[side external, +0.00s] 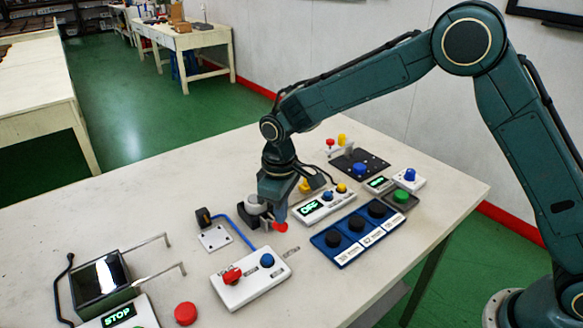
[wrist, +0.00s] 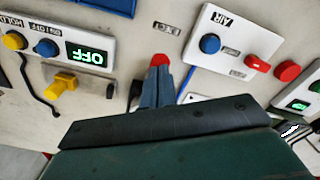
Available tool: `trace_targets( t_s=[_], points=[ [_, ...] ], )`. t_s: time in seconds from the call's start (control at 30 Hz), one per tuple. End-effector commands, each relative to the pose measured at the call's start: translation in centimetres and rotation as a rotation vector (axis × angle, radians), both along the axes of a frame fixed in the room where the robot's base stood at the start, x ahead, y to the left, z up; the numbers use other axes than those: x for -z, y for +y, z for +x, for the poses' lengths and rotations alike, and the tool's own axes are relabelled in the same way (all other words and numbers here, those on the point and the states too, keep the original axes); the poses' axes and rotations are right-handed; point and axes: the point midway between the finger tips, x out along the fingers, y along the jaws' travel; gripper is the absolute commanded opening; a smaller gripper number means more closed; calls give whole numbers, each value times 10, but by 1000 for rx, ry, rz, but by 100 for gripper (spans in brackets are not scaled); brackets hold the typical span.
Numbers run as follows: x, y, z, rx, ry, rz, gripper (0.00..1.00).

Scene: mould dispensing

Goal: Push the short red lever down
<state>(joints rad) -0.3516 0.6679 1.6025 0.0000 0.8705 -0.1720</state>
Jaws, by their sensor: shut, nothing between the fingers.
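A short red lever (side external: 281,227) shows as a small red end right at the tips of my gripper (side external: 274,222), on the table between the white panels. In the wrist view the red end of the lever (wrist: 160,59) lies just past the tips of my gripper (wrist: 158,72). My fingers are shut together with nothing between them. They point down and hide the lever's lower part and mount. I cannot tell whether the fingertips touch it.
The AIR panel (wrist: 223,50), with red and blue knobs, lies close right in the wrist view. The OFF panel (side external: 312,209) and a blue tray with black knobs (side external: 333,239) lie to the right in the side view. A red button (side external: 186,313) sits at the front.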

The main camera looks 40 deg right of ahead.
Motion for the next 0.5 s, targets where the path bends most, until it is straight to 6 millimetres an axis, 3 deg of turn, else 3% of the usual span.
trace_targets(
  t_s=[0.5],
  points=[
    [10,0,-1,0,1,-1,0]
  ],
)
